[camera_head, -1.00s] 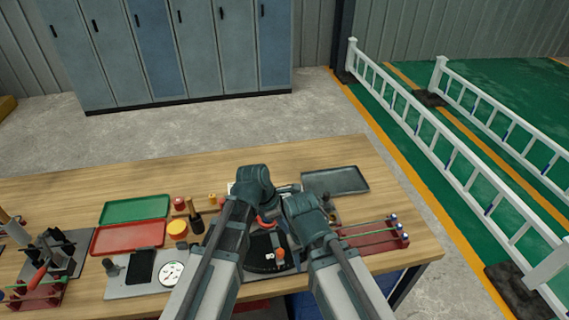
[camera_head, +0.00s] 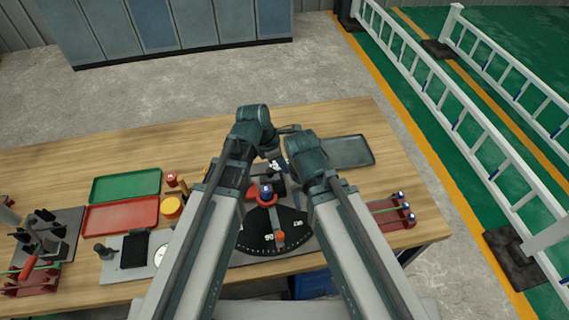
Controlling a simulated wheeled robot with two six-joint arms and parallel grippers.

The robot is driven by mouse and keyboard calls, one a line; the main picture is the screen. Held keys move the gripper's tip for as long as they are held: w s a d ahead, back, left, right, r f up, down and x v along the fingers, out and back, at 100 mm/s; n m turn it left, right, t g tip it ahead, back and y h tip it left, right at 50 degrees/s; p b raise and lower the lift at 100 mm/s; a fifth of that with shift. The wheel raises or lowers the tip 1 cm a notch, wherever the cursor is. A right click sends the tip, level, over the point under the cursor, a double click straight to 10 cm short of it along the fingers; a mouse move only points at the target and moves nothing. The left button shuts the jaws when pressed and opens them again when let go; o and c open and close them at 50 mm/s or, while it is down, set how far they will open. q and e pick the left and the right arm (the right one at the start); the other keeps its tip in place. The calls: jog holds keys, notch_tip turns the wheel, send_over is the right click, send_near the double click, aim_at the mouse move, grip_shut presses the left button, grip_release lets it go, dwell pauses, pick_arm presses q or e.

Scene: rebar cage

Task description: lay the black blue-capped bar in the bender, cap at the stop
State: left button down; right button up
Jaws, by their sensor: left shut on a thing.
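My left gripper (camera_head: 288,129) is at the far side of the bender, its jaws shut and largely hidden by the wrist. The black blue-capped bar is hard to make out; what I see of the left jaws fits them being shut on it.
A red rack (camera_head: 399,222) with a green bar and blue-topped ends stands to the right. A grey tray (camera_head: 345,152) lies behind it. Green (camera_head: 126,185) and red (camera_head: 120,215) trays lie left. Bare bench shows at the back left.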

pick_arm(q)
jog(key=shift+f, duration=0.15)
pick_arm(e)
jog(key=shift+f, duration=0.15)
pick_arm(q)
notch_tip(320, 180, down, 7)
jog(key=b, duration=0.7)
pick_arm(e)
notch_tip(320, 180, down, 7)
jog(key=shift+r, duration=0.1)
pick_arm(q)
jog(key=shift+r, duration=0.2)
pick_arm(e)
jog(key=shift+r, duration=0.1)
pick_arm(q)
jog(key=shift+w+d, duration=0.1)
jog(key=shift+d, duration=0.35)
jog(key=c, duration=0.9)
grip_release()
jog(key=p+v, duration=1.2)
jog(key=v, duration=0.1)
jog(key=shift+d, duration=0.15)
jog(key=shift+a+r+p, duration=0.25)
jog(key=shift+r+p, duration=0.1)
jog(key=shift+p, duration=0.2)
pick_arm(e)
notch_tip(320, 180, up, 13)
